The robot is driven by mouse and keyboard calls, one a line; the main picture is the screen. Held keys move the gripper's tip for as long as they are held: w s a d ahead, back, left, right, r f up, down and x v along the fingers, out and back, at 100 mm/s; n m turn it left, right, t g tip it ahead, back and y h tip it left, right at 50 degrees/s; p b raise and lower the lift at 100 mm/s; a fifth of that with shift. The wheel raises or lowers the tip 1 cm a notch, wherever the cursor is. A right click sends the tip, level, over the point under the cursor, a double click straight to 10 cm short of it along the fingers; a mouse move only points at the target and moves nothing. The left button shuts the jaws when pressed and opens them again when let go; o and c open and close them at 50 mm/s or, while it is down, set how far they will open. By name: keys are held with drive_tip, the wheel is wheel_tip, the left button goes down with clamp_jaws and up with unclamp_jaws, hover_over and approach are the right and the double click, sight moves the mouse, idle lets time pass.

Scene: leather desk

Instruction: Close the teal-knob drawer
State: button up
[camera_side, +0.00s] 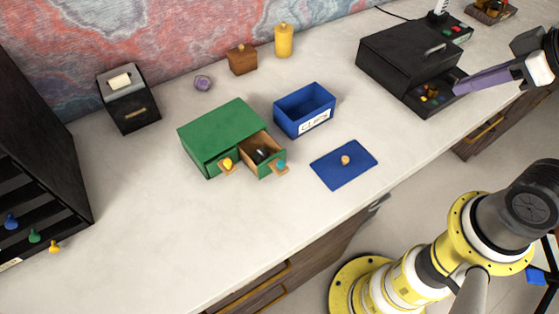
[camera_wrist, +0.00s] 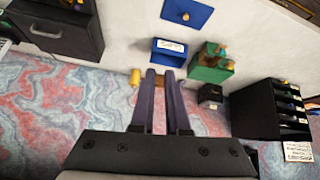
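The green cabinet (camera_side: 215,130) has two drawers side by side at its front. The right drawer (camera_side: 262,150), with the teal knob (camera_side: 281,165), is pulled out, and something dark lies inside it. The left drawer has a yellow knob (camera_side: 228,164) and looks shut or nearly so. The green cabinet also shows in the wrist view (camera_wrist: 208,74), right of my fingers, with small detail. My gripper (camera_side: 458,88) is at the far right of the side view, well away from the cabinet. In the wrist view its two long purple fingers (camera_wrist: 160,73) are apart, with nothing held between them.
A blue open box (camera_side: 304,108) and a blue lid (camera_side: 343,165) lie right of the cabinet. A black box (camera_side: 400,55) with an open drawer stands near my gripper. A wooden box (camera_side: 242,60) and yellow canister (camera_side: 283,41) stand behind. The desk before the drawers is clear.

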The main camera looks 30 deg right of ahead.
sight(276, 161)
drive_tip(key=w+a+n, duration=0.1)
drive_tip(key=w+a, duration=0.1)
drive_tip(key=w+a+n+t+y, duration=0.1)
drive_tip(key=w+a+n, duration=0.1)
drive_tip(key=w, duration=0.1)
drive_tip(key=w+a+n+t+y, duration=0.1)
drive_tip(key=w, duration=0.2)
drive_tip(key=shift+w+a+r+n, duration=0.2)
drive_tip(key=shift+a+r+n, duration=0.1)
drive_tip(key=shift+a, duration=0.1)
clamp_jaws()
drive_tip(key=w+a+f+n, duration=0.3)
drive_tip(key=a+f+n, duration=0.2)
drive_tip(key=a+f, duration=0.5)
drive_tip(key=s+a+f+n+g+y, duration=0.1)
drive_tip(key=s+a+f+n+g, duration=0.2)
drive_tip(key=s+a+f, duration=0.35)
drive_tip(key=x, duration=1)
drive_tip(key=shift+w+d+f, duration=0.1)
drive_tip(key=shift+w+d, duration=0.1)
drive_tip(key=shift+w, duration=0.2)
drive_tip(key=w, duration=0.2)
drive_tip(key=shift+w+d, duration=0.15)
drive_tip(key=shift+w, duration=0.1)
drive_tip(key=shift+w+d, duration=0.15)
drive_tip(key=shift+w, duration=0.65)
